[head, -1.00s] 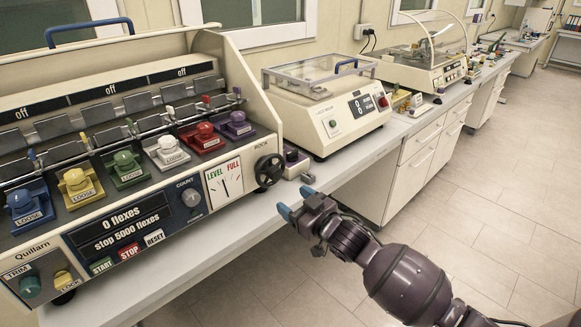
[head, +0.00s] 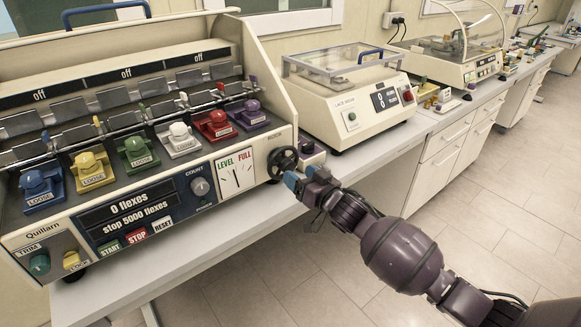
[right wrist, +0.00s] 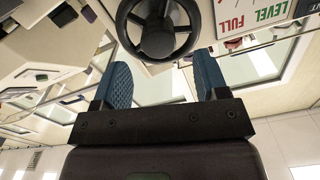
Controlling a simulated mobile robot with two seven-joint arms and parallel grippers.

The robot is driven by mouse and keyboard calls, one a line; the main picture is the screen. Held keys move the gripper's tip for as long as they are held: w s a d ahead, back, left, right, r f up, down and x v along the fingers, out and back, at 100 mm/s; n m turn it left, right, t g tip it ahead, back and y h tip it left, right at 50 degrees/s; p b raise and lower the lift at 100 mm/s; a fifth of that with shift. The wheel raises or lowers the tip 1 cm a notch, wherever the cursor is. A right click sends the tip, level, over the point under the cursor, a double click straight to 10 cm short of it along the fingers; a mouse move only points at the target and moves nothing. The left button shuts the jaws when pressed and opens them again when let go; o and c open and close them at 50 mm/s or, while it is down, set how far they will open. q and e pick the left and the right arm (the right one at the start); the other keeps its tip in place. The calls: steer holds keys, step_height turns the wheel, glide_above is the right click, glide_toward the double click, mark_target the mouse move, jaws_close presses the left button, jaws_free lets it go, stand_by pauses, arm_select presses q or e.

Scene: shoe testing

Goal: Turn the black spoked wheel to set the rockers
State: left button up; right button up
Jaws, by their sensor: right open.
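The black spoked wheel (head: 283,163) is on the right end of the cream flexing machine, beside the LEVEL/FULL gauge (head: 235,174). It also shows in the right wrist view (right wrist: 158,44), at the top and centred between the fingers. My right gripper (head: 297,180) is open, its blue-padded fingers just below and right of the wheel in the head view. In the right wrist view its fingers (right wrist: 163,80) stand apart with the wheel beyond and between their tips; I cannot tell whether they touch it. The rockers are the coloured clamps, such as the red one (head: 215,124). My left gripper is out of view.
A second cream machine with a clear lid (head: 345,100) stands further along the bench. The bench top (head: 200,244) in front of the flexing machine is clear.

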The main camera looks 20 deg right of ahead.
mark_target(290, 167)
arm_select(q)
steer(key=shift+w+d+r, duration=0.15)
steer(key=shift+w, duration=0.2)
arm_select(e)
steer(key=shift+x, duration=2.35)
steer(key=shift+c, duration=0.3)
steer(key=c, duration=0.9)
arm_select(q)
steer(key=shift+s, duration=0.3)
arm_select(e)
steer(key=shift+o, duration=0.2)
